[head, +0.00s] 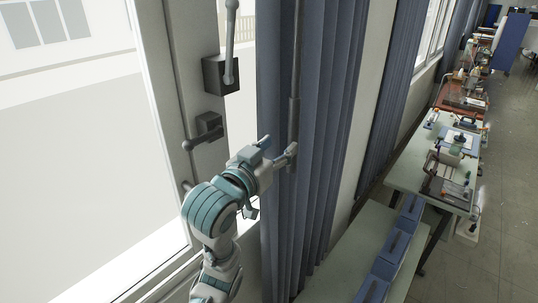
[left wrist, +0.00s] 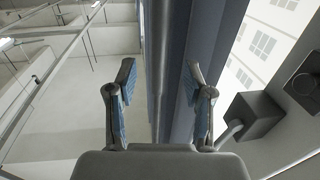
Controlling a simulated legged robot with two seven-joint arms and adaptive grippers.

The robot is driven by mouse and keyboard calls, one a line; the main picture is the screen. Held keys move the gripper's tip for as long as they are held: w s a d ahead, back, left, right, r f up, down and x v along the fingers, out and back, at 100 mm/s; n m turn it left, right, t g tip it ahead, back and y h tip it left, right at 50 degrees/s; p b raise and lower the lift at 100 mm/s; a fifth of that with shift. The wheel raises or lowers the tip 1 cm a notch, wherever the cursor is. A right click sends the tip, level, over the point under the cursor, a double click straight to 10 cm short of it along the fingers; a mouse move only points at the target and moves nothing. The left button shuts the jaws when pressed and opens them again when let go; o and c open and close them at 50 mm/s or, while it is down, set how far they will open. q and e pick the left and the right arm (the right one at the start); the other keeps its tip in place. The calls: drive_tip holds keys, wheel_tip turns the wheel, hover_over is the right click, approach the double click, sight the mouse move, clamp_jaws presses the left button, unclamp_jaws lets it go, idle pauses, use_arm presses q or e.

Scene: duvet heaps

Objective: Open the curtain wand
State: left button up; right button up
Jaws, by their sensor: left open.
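The curtain wand (head: 295,100) is a thin grey rod with a thicker grip section, hanging upright in front of the blue pleated curtain (head: 325,110). My left gripper (head: 289,156) reaches in from below left, its fingers at the lower part of the wand. In the left wrist view my left gripper (left wrist: 160,105) is open, one finger on each side. A thin upright rod, seemingly the wand (left wrist: 157,70), shows between the fingers, with the curtain (left wrist: 180,70) beside it. I cannot tell whether a finger touches the wand. My right gripper is not in view.
A window frame with a dark handle block (head: 220,74) and a lower latch (head: 209,124) stands left of the curtain. Workbenches (head: 405,180) with tools and blue boxes (head: 396,245) line the right side. Open floor (head: 510,190) lies beyond them.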

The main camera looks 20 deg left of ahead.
use_arm(q)
drive_tip(key=s, duration=0.2)
drive_tip(key=s+a, duration=0.1)
drive_tip(key=s, duration=0.1)
drive_tip(key=shift+f, duration=0.1)
drive_tip(key=shift+d, duration=0.1)
